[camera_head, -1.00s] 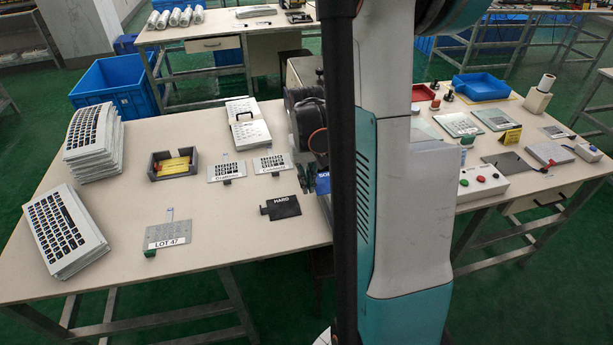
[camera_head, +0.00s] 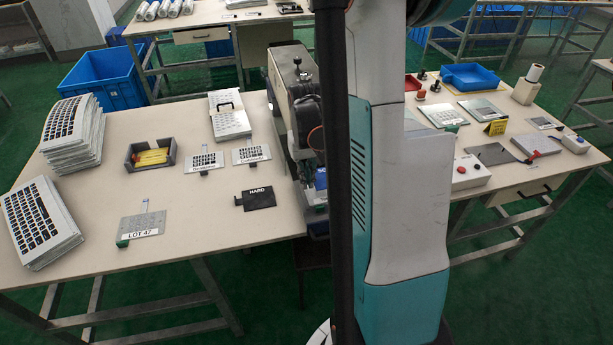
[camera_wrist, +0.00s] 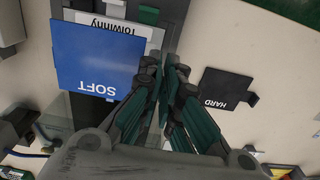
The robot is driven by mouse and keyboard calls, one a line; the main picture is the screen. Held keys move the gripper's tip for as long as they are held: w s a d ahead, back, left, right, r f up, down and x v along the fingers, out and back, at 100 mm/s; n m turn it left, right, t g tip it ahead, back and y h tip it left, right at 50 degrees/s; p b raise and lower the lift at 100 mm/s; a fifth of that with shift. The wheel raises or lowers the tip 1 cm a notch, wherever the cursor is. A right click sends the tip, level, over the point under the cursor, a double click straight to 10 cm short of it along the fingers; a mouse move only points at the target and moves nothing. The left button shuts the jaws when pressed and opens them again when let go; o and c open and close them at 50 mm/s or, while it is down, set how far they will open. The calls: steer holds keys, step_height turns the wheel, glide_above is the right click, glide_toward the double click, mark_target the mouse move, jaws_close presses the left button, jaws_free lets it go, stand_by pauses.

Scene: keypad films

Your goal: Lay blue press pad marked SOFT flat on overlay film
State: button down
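The blue pad marked SOFT (camera_wrist: 97,68) is at the left of my gripper (camera_wrist: 166,68) in the wrist view. My gripper appears shut on its edge; the exact contact is partly hidden by the fingers. The pad looks larger and nearer than the black HARD pad (camera_wrist: 228,88), so it seems raised. A sliver of the blue pad (camera_head: 320,179) shows beside my arm in the head view. Behind it, a white strip reading "Tolwinny" (camera_wrist: 118,22) lies on a grey surface; the pad covers the rest, and I cannot tell whether this is the overlay film.
The HARD pad (camera_head: 257,197) lies on the table (camera_head: 90,260). Two keypad films (camera_head: 251,154) and a LOT 47 plate (camera_head: 141,226) lie near it. A grey machine (camera_head: 291,65) stands behind my arm. A grey bin (camera_head: 168,163) holds yellow items. Keypad stacks (camera_head: 72,135) stand left.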

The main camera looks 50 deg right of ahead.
mark_target(306, 199)
steer(key=shift+f+b, duration=1.8)
steer(key=shift+f, duration=0.55)
steer(key=shift+f+b, duration=0.4)
steer(key=shift+f, duration=0.05)
steer(key=c, duration=1.7)
jaws_free()
step_height(306, 199, up, 12)
steer(key=shift+r, duration=0.1)
